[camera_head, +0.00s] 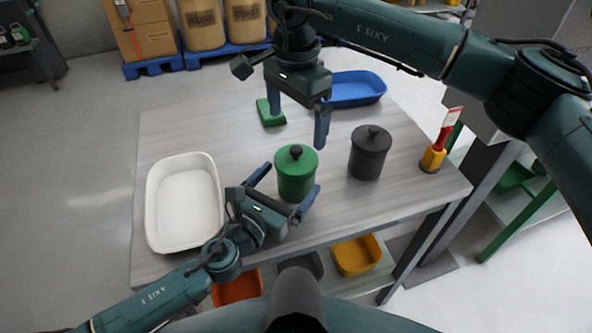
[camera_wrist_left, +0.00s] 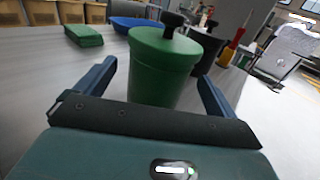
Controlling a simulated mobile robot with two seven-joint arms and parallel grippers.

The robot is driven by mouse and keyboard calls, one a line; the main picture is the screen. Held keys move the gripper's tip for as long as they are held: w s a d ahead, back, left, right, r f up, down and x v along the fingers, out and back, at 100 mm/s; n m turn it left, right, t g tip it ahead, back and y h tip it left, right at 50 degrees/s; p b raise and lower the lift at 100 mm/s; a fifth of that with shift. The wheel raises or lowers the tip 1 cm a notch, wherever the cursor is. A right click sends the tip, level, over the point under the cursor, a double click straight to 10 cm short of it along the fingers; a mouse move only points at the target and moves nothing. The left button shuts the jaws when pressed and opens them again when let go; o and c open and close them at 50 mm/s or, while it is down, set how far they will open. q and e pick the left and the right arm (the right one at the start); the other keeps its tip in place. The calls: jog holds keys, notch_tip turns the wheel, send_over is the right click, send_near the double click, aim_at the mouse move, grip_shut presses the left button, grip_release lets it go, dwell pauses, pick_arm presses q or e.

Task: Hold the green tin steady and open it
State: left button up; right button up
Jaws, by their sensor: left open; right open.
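The green tin (camera_head: 296,178) stands upright on the table, its lid with a black knob on top. In the left wrist view the green tin (camera_wrist_left: 160,72) is straight ahead, between the fingers. My left gripper (camera_head: 288,178) is open low at the tin's near side, with a finger on each side; I cannot tell whether they touch it. My left gripper's fingers also show in the left wrist view (camera_wrist_left: 155,90). My right gripper (camera_head: 298,118) is open and empty above the table, fingers pointing down, behind and above the tin in the picture.
A dark grey tin (camera_head: 369,155) stands right of the green one. A white tray (camera_head: 162,205) is at left. A green block (camera_head: 270,112) and a blue tray (camera_head: 355,90) lie at the back.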

aim_at(299, 168)
pick_arm(q)
jog(key=shift+x, duration=2.6)
jog(key=shift+c, duration=0.5)
